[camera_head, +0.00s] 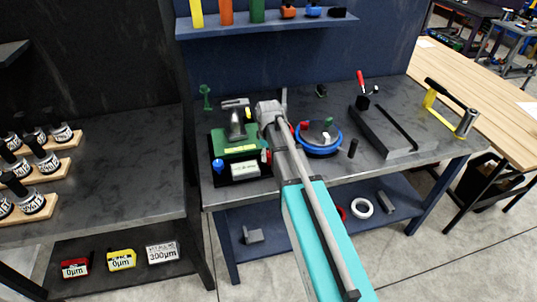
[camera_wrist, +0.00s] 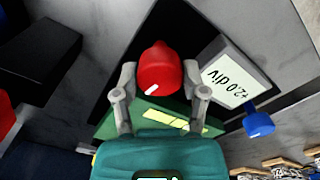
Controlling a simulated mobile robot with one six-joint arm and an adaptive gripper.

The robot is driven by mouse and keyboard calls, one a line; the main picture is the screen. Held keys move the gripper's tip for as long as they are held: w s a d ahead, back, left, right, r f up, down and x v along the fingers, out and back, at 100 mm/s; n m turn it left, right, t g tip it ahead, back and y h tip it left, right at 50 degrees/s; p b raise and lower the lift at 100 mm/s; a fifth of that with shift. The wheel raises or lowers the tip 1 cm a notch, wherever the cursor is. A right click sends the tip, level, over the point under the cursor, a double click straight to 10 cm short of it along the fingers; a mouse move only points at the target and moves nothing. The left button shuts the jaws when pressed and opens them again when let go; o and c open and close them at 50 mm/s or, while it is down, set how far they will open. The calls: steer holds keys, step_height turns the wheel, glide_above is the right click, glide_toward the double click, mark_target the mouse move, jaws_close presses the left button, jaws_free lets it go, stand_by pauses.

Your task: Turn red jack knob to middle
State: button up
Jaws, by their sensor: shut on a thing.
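The red jack knob (camera_wrist: 158,68) has a white pointer mark and sits between the two grey fingers of my gripper (camera_wrist: 160,76) in the wrist view. The fingers are shut on its sides. The mark points to the lower left in that view. The positioner's green plate (camera_wrist: 158,116) lies behind the knob, with a yellow label on it. A display (camera_wrist: 232,76) reads +2.0 div, and a blue knob (camera_wrist: 259,124) is beside it. In the head view the positioner (camera_head: 237,141) stands on the dark bench; my arm hides the fingers there.
A blue-rimmed round device (camera_head: 318,148) stands right of my arm, with a black cylinder (camera_head: 353,148) beside it. Farther right are a dark plate with a red-handled clamp (camera_head: 361,84) and a yellow frame (camera_head: 436,100). A shelf (camera_head: 268,27) hangs above. The bench front is mostly clear.

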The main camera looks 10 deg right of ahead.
steer(key=shift+n, duration=0.6)
steer(key=o, duration=1.1)
steer(key=shift+o, duration=0.2)
